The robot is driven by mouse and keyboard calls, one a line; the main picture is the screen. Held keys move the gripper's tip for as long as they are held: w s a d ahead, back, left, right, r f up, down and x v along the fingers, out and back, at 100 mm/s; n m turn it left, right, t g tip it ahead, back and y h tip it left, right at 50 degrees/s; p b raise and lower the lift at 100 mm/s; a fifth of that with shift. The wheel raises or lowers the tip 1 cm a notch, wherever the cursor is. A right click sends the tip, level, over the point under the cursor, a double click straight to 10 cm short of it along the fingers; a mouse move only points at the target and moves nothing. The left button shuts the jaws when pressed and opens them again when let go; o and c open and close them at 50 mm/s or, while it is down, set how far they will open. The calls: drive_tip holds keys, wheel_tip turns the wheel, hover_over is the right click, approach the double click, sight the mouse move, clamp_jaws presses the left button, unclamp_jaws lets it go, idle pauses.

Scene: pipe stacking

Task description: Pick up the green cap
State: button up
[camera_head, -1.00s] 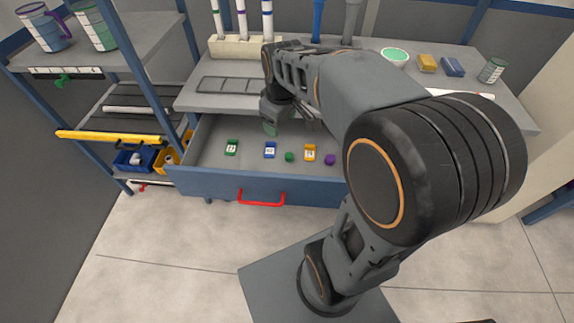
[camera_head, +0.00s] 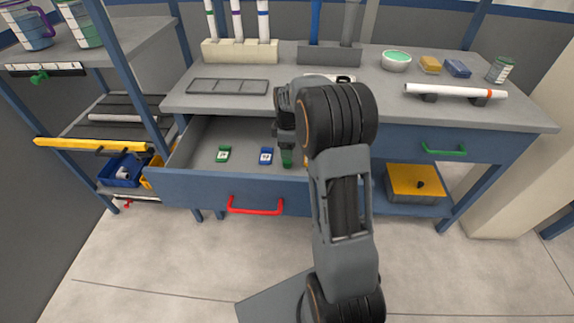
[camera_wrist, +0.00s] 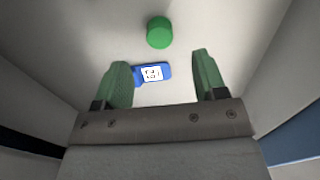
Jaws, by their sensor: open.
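The green cap (camera_wrist: 159,32) is a short round piece on the drawer floor, near the top centre of the wrist view. My gripper (camera_wrist: 161,80) is open and empty, its two green fingers spread. The cap appears beyond the fingertips, not between them. In the head view my gripper (camera_head: 287,158) points down into the open drawer, right of the blue tagged block (camera_head: 266,156). There I cannot clearly separate the cap from the green fingers. The blue block also shows in the wrist view (camera_wrist: 152,73), beside the left finger.
The open drawer (camera_head: 228,188) has a red handle (camera_head: 255,206) and holds a green tagged block (camera_head: 223,154). A yellow block (camera_head: 306,161) is mostly hidden by my arm. Above are a flat grey tray (camera_head: 228,86) and a white pipe (camera_head: 455,91) on the worktop.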

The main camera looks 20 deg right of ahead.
drive_tip(key=shift+d+f+b, duration=0.1)
drive_tip(key=shift+f+b, duration=0.9)
drive_tip(key=shift+f, duration=2.1)
drive_tip(key=c, duration=1)
wheel_tip(320, 180, up, 27)
drive_tip(key=p, duration=1.3)
